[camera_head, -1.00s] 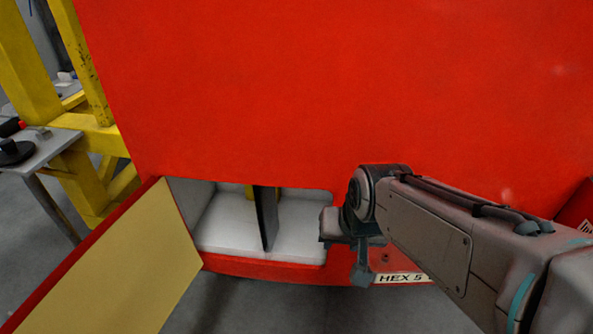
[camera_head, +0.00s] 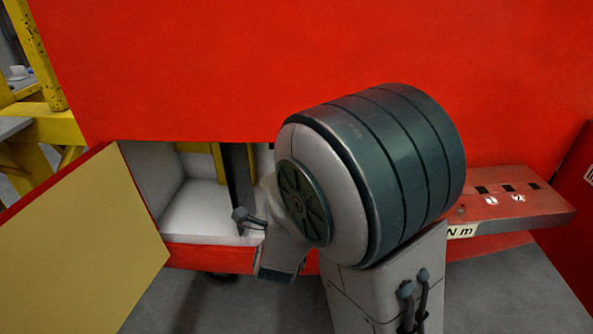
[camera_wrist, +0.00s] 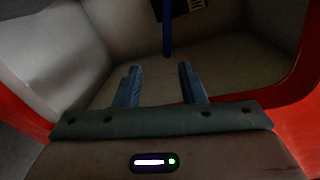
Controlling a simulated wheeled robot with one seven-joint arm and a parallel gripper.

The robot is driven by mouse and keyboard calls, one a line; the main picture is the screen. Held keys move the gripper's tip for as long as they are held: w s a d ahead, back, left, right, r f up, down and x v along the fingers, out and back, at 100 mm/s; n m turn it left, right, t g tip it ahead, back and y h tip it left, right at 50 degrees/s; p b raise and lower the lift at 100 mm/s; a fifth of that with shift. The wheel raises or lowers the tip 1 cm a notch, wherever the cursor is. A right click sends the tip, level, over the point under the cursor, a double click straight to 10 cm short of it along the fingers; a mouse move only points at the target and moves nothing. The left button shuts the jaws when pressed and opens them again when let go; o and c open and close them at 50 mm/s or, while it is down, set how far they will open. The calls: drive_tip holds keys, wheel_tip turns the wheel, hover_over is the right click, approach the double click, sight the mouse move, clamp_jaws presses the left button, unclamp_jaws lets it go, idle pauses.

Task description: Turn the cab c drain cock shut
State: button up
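A recess with pale walls (camera_head: 150,185) is open in the red nosecone, with a dark upright divider (camera_head: 240,175) inside it. A yellow piece (camera_head: 219,160) shows near its top, left of the divider. I cannot tell whether this is the cab c drain cock. My gripper (camera_wrist: 158,84) is open and empty in the wrist view, its two fingers apart and pointing into the recess. A thin dark-blue upright strip (camera_wrist: 167,30) stands beyond the fingertips, apart from them. It may be the divider seen edge-on. My arm hides the recess's right part in the head view.
The recess's open door (camera_head: 85,240), yellowish inside, hangs out at the left. The red rim (camera_wrist: 305,75) of the opening lies close on both sides of my gripper. A red ledge (camera_head: 515,200) with small labels juts out at the right. A yellow frame (camera_head: 45,130) stands far left.

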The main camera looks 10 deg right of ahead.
drive_tip(key=w+d+m, duration=0.1)
drive_tip(key=w+d, duration=0.3)
drive_tip(key=w, duration=0.9)
drive_tip(key=shift+d+t+h, duration=0.2)
drive_tip(key=shift+t+h, duration=0.1)
drive_tip(key=shift+h, duration=0.1)
clamp_jaws()
